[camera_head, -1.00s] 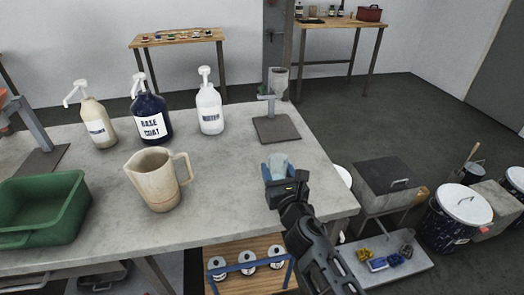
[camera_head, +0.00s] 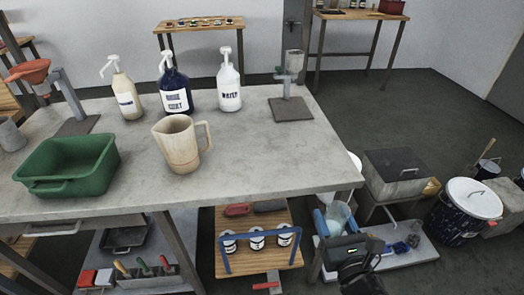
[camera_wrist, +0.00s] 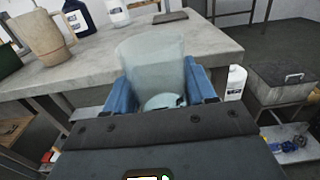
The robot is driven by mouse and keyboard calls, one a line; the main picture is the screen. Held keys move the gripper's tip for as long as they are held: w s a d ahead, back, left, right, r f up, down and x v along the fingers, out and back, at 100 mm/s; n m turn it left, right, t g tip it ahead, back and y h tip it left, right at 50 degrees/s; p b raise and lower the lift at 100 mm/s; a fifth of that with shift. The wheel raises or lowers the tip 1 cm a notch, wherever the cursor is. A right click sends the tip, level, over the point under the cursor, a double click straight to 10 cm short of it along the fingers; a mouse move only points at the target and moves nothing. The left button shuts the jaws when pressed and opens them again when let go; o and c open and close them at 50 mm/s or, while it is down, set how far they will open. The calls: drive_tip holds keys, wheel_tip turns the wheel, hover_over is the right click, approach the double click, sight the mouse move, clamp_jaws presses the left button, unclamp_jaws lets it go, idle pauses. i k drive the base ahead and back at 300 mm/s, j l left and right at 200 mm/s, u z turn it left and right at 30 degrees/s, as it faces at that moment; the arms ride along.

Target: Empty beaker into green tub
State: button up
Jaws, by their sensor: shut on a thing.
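My gripper (camera_head: 338,222) is shut on a translucent pale beaker (camera_head: 338,213), held off the right front corner of the table in the head view. In the wrist view the beaker (camera_wrist: 153,68) stands roughly upright between the blue jaws, with a little pale content near its bottom that I cannot make out clearly. The green tub (camera_head: 103,180) sits at the left of the grey table, well to the left of my gripper. Its visible inside looks empty.
A beige jug (camera_head: 181,150) stands on the table (camera_head: 250,165) between the tub and my gripper. Behind it are several pump bottles (camera_head: 175,90) and a stand (camera_head: 292,107). A wooden trolley (camera_head: 262,250) with tins is below. The table's right front is clear.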

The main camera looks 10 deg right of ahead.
sight(76, 165)
drive_tip(key=i+j+u, duration=0.1)
drive_tip(key=u, duration=0.75)
drive_tip(key=i+j+u, duration=0.2)
drive_tip(key=i+u, duration=0.65)
drive_tip(key=i, duration=0.2)
drive_tip(key=i+l, duration=0.1)
drive_tip(key=i, duration=0.2)
drive_tip(key=i+l, duration=0.15)
drive_tip(key=i, duration=0.15)
drive_tip(key=u, duration=0.05)
